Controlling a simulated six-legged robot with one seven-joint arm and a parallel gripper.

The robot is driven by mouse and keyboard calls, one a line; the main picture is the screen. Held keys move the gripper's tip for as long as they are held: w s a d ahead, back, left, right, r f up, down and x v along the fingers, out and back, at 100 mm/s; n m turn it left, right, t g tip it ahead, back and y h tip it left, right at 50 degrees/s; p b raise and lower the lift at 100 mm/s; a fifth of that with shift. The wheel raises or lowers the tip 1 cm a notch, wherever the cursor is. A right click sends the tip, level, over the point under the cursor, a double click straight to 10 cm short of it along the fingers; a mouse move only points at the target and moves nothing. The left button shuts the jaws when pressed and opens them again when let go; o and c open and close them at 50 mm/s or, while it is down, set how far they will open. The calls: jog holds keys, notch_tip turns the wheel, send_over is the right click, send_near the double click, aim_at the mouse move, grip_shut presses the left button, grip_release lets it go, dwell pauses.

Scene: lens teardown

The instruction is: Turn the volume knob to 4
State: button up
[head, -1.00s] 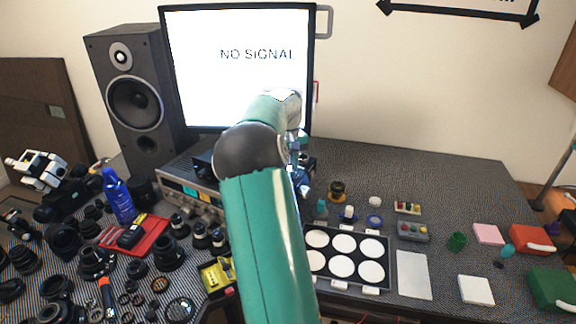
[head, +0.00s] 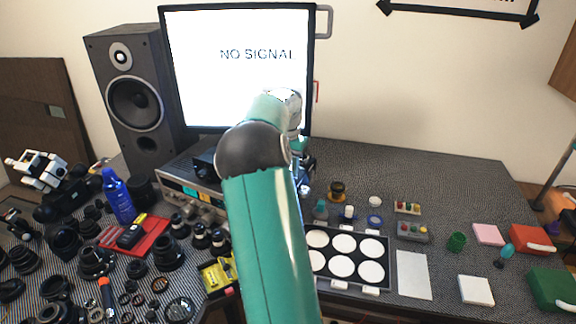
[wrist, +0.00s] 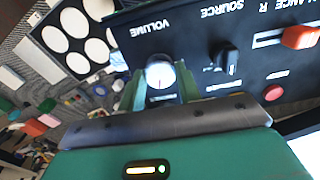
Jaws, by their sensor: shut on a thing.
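The volume knob (wrist: 159,73) is round and pale silver, on the dark front panel under the word VOLUME, which appears upside down in the wrist view. My gripper (wrist: 161,82) has its two green fingers on either side of the knob and is shut on it. The knob's pointer and scale numbers are too small and bright to read.
On the same panel are a black source knob (wrist: 228,62), an orange balance slider (wrist: 300,37) and a red button (wrist: 273,92). A speaker (head: 137,105) stands left of the monitor (head: 238,100), which reads NO SIGNAL. Lens parts crowd the left; a palette tray (head: 392,262) lies right.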

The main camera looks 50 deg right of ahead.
jog(key=shift+m, duration=1.2)
jog(key=o, duration=1)
notch_tip(320, 180, up, 14)
jog(key=shift+f, duration=0.1)
